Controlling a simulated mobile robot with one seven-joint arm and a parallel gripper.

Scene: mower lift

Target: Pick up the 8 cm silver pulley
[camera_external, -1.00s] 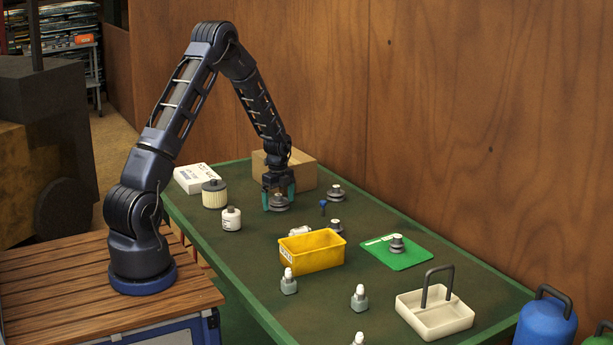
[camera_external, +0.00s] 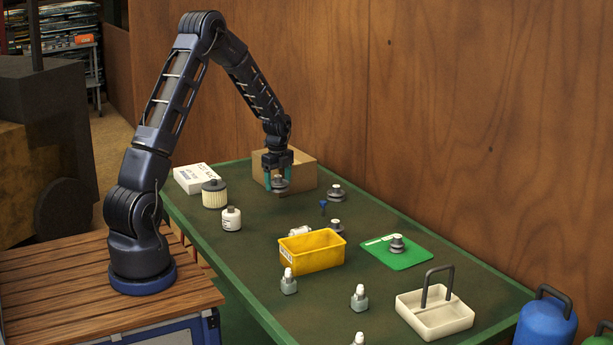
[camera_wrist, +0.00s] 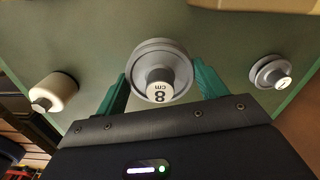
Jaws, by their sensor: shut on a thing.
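The silver pulley marked "8 cm" (camera_wrist: 160,72) is between the green fingers of my gripper (camera_wrist: 160,92) in the wrist view. In the external view my gripper (camera_external: 280,184) is shut on this pulley (camera_external: 279,183) and holds it above the green table, in front of the cardboard box. Other grey pulleys stay on the table: one to the right (camera_external: 336,193), one behind the yellow bin (camera_external: 336,226), and one on the green mat (camera_external: 397,244).
A cardboard box (camera_external: 302,172) stands close behind my gripper. A white box (camera_external: 194,178), a ribbed filter (camera_external: 214,194) and a white filter (camera_external: 231,218) stand to the left. A yellow bin (camera_external: 312,253), a green mat (camera_external: 378,255) and a cream caddy (camera_external: 410,308) lie toward the front right.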

